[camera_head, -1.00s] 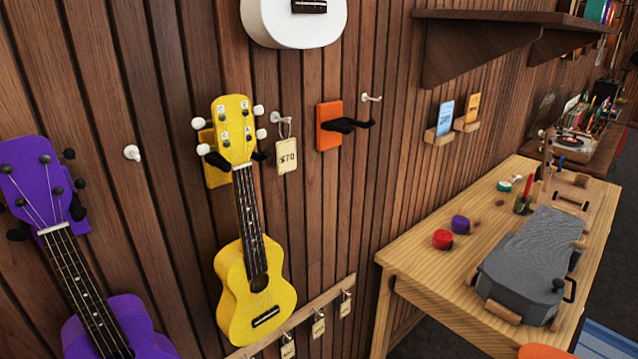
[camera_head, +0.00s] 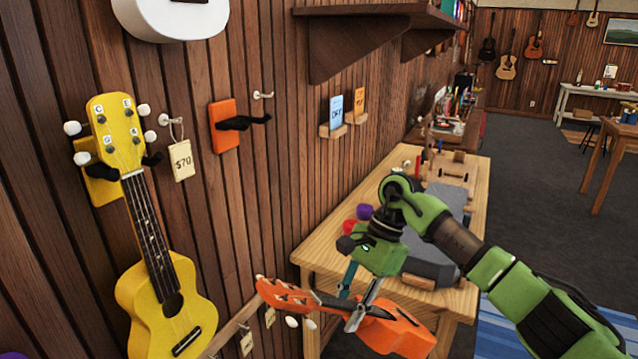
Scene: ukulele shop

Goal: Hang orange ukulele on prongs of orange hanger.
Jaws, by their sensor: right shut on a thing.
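The orange hanger (camera_head: 224,126) is an orange block on the slatted wall, right of the yellow ukulele, with two black prongs pointing out and nothing on them. The orange ukulele (camera_head: 402,333) is tilted nearly level in front of the workbench, its headstock to the left, below and right of the hanger. My right gripper (camera_head: 362,308) is shut on the orange ukulele around its neck near the body. The gripper covers part of the neck. My left gripper is not in view.
A yellow ukulele (camera_head: 168,300) hangs left of the hanger, with a $70 tag (camera_head: 181,160) between them. A white ukulele (camera_head: 172,18) hangs above. A wooden workbench (camera_head: 322,246) stands behind my right arm. A shelf (camera_head: 365,38) juts out at upper right.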

